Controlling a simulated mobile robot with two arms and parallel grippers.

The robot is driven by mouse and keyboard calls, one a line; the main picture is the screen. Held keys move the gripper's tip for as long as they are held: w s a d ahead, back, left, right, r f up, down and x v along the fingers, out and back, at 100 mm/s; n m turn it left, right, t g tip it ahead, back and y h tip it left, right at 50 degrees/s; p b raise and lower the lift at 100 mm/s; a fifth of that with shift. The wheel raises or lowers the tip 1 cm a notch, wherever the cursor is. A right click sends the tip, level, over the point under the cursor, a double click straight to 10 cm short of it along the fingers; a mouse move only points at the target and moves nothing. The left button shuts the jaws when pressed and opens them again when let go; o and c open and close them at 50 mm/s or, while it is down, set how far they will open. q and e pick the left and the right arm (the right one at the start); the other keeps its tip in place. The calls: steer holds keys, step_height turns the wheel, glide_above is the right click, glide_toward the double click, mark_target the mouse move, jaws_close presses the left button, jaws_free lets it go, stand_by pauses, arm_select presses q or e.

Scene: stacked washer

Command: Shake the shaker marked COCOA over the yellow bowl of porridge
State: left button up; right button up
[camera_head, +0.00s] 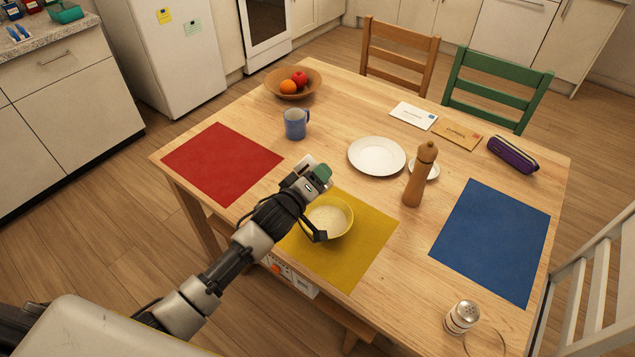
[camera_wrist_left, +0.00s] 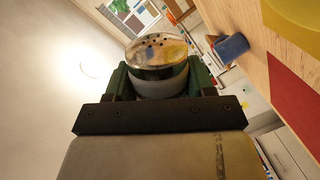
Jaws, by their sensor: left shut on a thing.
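The yellow bowl (camera_head: 329,232) holds pale porridge (camera_head: 326,217) and stands on the yellow mat. My left gripper (camera_head: 316,174) is over the far-left side of the bowl and is shut on a shaker. In the left wrist view the shaker (camera_wrist_left: 158,62) has a shiny perforated metal lid and a whitish body between the green fingers (camera_wrist_left: 155,82). Its label is hidden, so I cannot read COCOA. Another shaker (camera_head: 461,318) with a metal lid stands at the table's near right; its marking is not readable. My right gripper is not in view.
A wooden pepper mill (camera_head: 419,176) and white plate (camera_head: 376,156) stand beyond the bowl. A blue mug (camera_head: 296,123), fruit bowl (camera_head: 292,83), envelopes (camera_head: 414,116) and purple case (camera_head: 512,154) are farther away. The red mat (camera_head: 222,162) and blue mat (camera_head: 493,240) are bare.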

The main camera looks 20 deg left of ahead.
arm_select(q)
step_height(320, 180, up, 3)
steer(key=shift+f+p, duration=0.15)
steer(key=shift+p, duration=0.5)
steer(key=shift+f, duration=0.2)
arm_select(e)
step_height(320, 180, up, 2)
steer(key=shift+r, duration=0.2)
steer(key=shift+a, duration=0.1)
arm_select(q)
steer(key=shift+f+b, duration=0.3)
steer(key=shift+b, duration=0.15)
step_height(320, 180, down, 6)
steer(key=b, duration=0.4)
steer(key=shift+r+b, duration=0.15)
steer(key=shift+b, duration=0.25)
steer(key=shift+r, duration=0.2)
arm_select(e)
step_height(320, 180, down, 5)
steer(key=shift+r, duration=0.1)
arm_select(q)
steer(key=shift+r+p, duration=0.1)
steer(key=shift+p, duration=0.2)
step_height(320, 180, up, 6)
steer(key=p, duration=0.4)
steer(key=shift+p, duration=0.35)
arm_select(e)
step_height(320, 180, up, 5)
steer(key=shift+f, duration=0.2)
